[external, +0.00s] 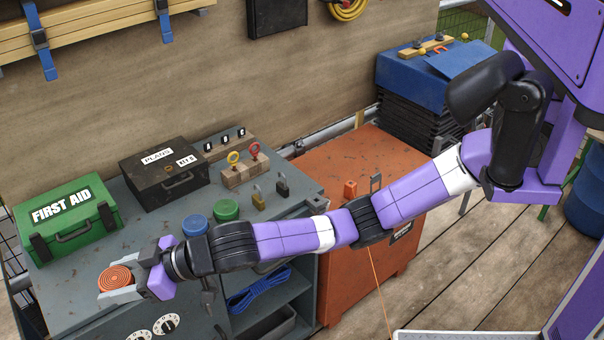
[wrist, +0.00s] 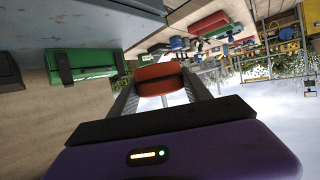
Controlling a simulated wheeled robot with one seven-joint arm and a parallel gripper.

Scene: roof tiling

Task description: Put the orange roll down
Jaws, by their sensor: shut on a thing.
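The orange roll (external: 116,279) is a coiled orange disc between the fingers of my gripper (external: 120,283), at the left end of the grey bench (external: 75,267). In the wrist view the orange roll (wrist: 160,78) sits between the two grey fingers of my gripper (wrist: 160,85), which are shut on it. The roll is over the bench top; whether it touches the surface I cannot tell.
A green first aid box (external: 70,219) stands behind the roll, with a dark plans box (external: 163,177) beside it. Blue (external: 195,225) and green (external: 226,209) rolls lie right of the gripper. Padlocks (external: 258,198) stand farther right.

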